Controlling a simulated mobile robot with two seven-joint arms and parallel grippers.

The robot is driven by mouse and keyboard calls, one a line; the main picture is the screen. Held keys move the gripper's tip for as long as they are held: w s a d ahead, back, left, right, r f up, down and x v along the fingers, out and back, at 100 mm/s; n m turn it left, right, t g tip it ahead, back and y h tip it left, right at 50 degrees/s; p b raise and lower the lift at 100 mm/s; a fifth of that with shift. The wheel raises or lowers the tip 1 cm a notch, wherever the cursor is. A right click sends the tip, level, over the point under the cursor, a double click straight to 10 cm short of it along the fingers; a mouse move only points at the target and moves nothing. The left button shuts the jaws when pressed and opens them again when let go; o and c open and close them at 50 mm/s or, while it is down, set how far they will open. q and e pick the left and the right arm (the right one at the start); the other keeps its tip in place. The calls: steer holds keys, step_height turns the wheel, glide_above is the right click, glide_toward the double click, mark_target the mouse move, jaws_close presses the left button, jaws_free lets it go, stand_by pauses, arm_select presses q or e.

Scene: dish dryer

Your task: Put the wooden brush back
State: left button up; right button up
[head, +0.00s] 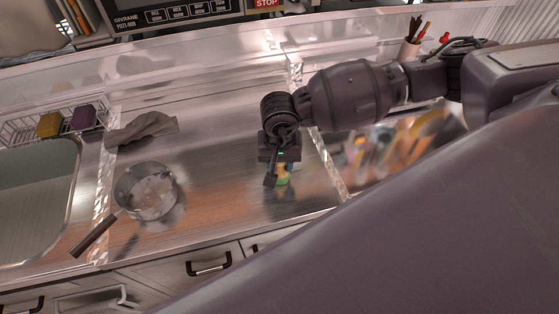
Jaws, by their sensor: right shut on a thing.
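My right gripper (275,176) reaches down over the steel counter (225,115), near its right side. Its jaws are shut on a small tan and green thing, which I take to be the wooden brush (284,169). The gripper hides most of it, and I cannot tell whether its lower end touches the counter. My left gripper is not in view.
A steel pot (147,192) with a wooden handle stands on the left of the counter. A grey cloth (142,129) lies behind it. A wire rack (20,131) holds a yellow sponge (49,125) and a purple sponge (83,117) by the sink (35,195). A cup (409,48) of utensils stands back right.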

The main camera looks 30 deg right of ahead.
steer(key=o, duration=0.9)
steer(key=shift+r, duration=0.3)
step_height(320, 180, up, 12)
steer(key=shift+f+p, duration=0.15)
steer(key=shift+p, duration=0.15)
steer(key=shift+s+f, duration=0.1)
steer(key=shift+s, duration=0.05)
